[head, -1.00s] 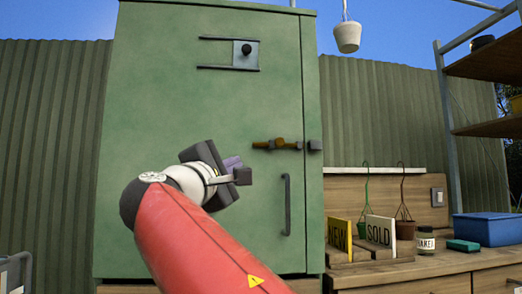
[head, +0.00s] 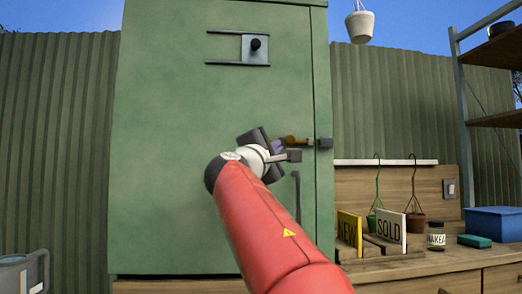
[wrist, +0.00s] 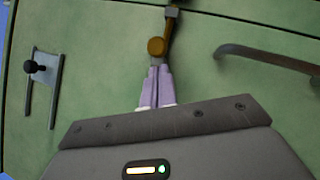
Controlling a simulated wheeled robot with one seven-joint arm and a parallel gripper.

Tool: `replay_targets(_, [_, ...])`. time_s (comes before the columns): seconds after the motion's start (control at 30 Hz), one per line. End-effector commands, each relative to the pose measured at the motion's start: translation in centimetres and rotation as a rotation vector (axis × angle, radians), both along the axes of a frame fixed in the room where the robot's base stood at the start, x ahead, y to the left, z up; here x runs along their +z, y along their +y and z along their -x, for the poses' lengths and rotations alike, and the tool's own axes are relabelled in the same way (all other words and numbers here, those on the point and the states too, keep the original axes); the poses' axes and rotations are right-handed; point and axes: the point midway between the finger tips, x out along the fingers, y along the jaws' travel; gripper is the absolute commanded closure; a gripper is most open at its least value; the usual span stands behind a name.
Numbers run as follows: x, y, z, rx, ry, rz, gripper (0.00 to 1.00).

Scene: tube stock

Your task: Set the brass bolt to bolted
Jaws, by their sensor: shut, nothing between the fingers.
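The brass bolt (head: 293,140) is mounted on the green cabinet door, near its right edge. A dark keeper (head: 325,143) sits just to its right, across the door seam. The rod's end lies close to the keeper; I cannot tell whether it enters it. In the wrist view the bolt's round brass knob (wrist: 157,46) is just beyond my fingertips. My gripper (head: 277,147) is at the bolt's left end and hides part of it. In the wrist view its lilac fingers (wrist: 157,70) are together and empty, their tips at or very near the knob.
A dark door handle (head: 297,197) hangs below the bolt, partly behind my arm. A black-knobbed slide latch (head: 254,46) is higher on the door. A bench with signs, pots and a blue bin (head: 495,220) stands right.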

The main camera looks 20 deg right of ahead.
Motion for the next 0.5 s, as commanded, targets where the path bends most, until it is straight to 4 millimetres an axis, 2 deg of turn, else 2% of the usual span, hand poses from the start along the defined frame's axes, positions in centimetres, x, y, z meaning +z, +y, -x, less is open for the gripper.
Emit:
replay_targets(0.13, [0.36, -0.79, 0.04, 0.001, 0.001, -0.001, 1.00])
replay_targets(0.5, [0.36, -1.06, 0.13, 0.000, 0.001, -0.001, 1.00])
